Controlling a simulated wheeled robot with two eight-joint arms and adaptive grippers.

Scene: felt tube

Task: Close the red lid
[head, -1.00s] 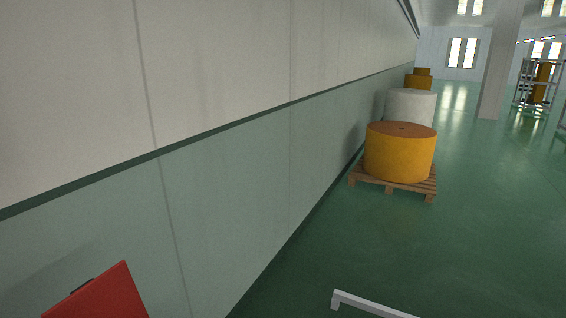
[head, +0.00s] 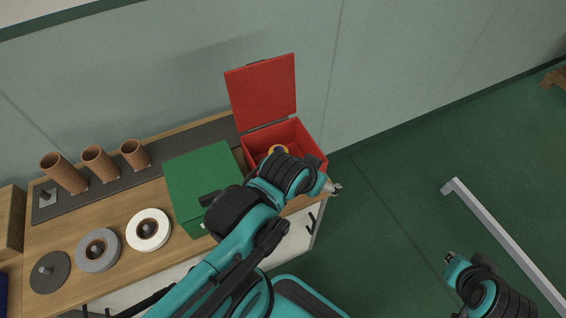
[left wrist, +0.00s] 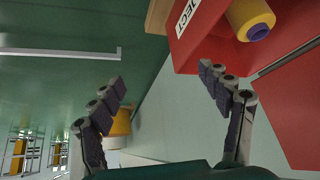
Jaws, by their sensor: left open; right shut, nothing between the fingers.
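The red lid (head: 264,92) stands upright and open at the back of the red box (head: 312,150), against the wall. The box holds a yellow spool (head: 279,150). My left arm reaches across the front of the box and hides part of it. The left gripper (head: 335,188) is just off the box's front right corner. In the left wrist view its fingers (left wrist: 166,80) are spread and empty. That view also shows the box (left wrist: 200,30), the spool (left wrist: 250,18) and the lid (left wrist: 295,105). My right gripper (head: 449,258) is shut and empty, low at the right, away from the bench.
A closed green box (head: 200,175) stands left of the red box on the wooden bench (head: 120,202). Several brown tubes (head: 66,175) and discs on pegs (head: 98,248) are further left. A pale rail (head: 500,240) stands at the right over open green floor.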

